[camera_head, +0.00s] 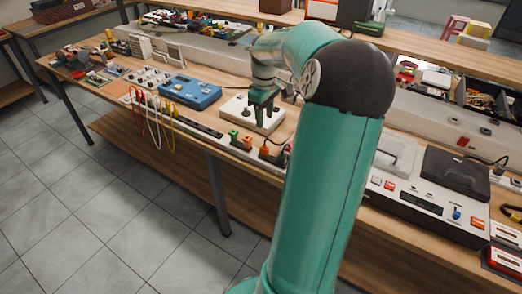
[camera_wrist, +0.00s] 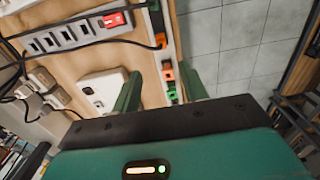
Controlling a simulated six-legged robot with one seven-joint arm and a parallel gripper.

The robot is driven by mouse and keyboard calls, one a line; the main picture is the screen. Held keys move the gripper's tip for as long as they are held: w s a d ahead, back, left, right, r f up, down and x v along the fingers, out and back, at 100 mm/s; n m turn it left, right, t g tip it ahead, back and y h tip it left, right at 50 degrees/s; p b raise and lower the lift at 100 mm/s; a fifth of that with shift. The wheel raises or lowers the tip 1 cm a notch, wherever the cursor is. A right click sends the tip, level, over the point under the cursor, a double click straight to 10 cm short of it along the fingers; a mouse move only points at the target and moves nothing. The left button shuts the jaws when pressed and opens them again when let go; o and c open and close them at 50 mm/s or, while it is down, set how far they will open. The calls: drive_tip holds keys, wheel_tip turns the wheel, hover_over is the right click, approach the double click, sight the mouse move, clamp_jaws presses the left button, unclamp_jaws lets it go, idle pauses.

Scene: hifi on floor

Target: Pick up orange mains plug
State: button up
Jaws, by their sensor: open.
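Two small orange pieces sit in a row along the bench's front edge in the head view. The right one (camera_head: 264,152) has a dark cord beside it and looks like the orange mains plug; the other orange piece (camera_head: 247,142) is next to a green one. In the wrist view the corded orange plug (camera_wrist: 160,40) lies beyond the fingertips, and the second orange piece (camera_wrist: 168,75) shows between the fingers. My gripper (camera_head: 263,100) points down, open and empty, over a white box on the bench. Its two green fingers (camera_wrist: 160,76) are apart.
The white box (camera_head: 252,113) is below my gripper, with a blue case (camera_head: 190,92) to its left. A grey socket strip (camera_wrist: 70,35) and black cords lie nearby in the wrist view. The tiled floor (camera_head: 100,215) in front of the bench is clear.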

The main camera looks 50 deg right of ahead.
hover_over(264, 147)
drive_tip(key=f, duration=0.8)
drive_tip(key=shift+s+d, duration=0.15)
drive_tip(key=shift+d, duration=0.05)
drive_tip(key=f, duration=0.6)
drive_tip(key=shift+a, duration=0.2)
drive_tip(key=shift+r, duration=0.1)
clamp_jaws()
